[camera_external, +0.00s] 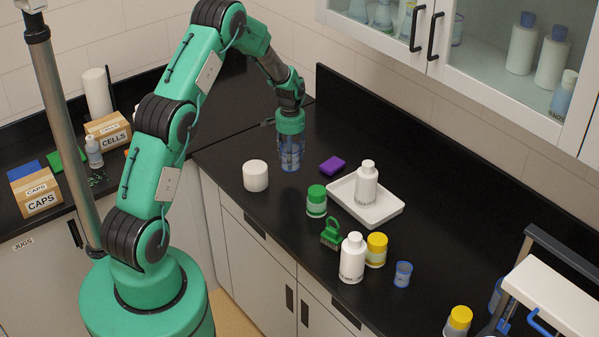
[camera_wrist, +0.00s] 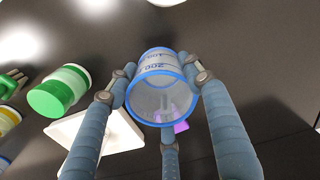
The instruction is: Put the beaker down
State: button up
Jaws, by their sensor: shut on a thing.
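The beaker (camera_external: 291,158) is clear with a blue rim and blue markings. My gripper (camera_external: 290,140) points down from the green arm and is shut around it, over the black counter (camera_external: 235,147) near the back corner. In the wrist view the fingers of my gripper (camera_wrist: 160,95) close on the beaker (camera_wrist: 163,68) from several sides. Its blue rim faces the camera and the inside looks empty. I cannot tell for sure whether its base touches the counter.
A white cylinder (camera_external: 255,176) stands to the left. A purple sponge (camera_external: 332,165), a green-capped jar (camera_external: 316,201) and a white tray (camera_external: 377,214) holding a white bottle (camera_external: 366,183) are to the right. A green brush (camera_external: 331,233) and more bottles stand nearer the front.

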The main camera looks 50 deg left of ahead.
jog(key=shift+w+a+f+p, duration=0.2)
jog(key=shift+w+a+p, duration=0.05)
jog(key=shift+w+a, duration=0.25)
jog(key=shift+w+a+f+p, duration=0.2)
jog(key=shift+w+a, duration=0.2)
jog(key=shift+w, duration=0.1)
jog(key=shift+o, duration=0.2)
jog(key=shift+w, duration=0.1)
jog(key=shift+w+a+f+p, duration=0.3)
jog(key=shift+w+a, duration=0.8)
jog(key=shift+w, duration=1.3)
jog(key=shift+w+a+f+p, duration=0.25)
jog(key=shift+w+a, duration=0.85)
jog(key=shift+w, duration=1.3)
jog(key=shift+w+a+f+p, duration=0.25)
jog(key=shift+w+a, duration=0.85)
jog(key=shift+w, duration=1.3)
jog(key=shift+c, duration=0.2)
jog(key=shift+o, duration=0.2)
jog(key=shift+f+p, duration=0.35)
jog(key=shift+f, duration=1.35)
jog(key=shift+c, duration=0.2)
jog(key=shift+o, duration=0.2)
jog(key=shift+f, duration=0.2)
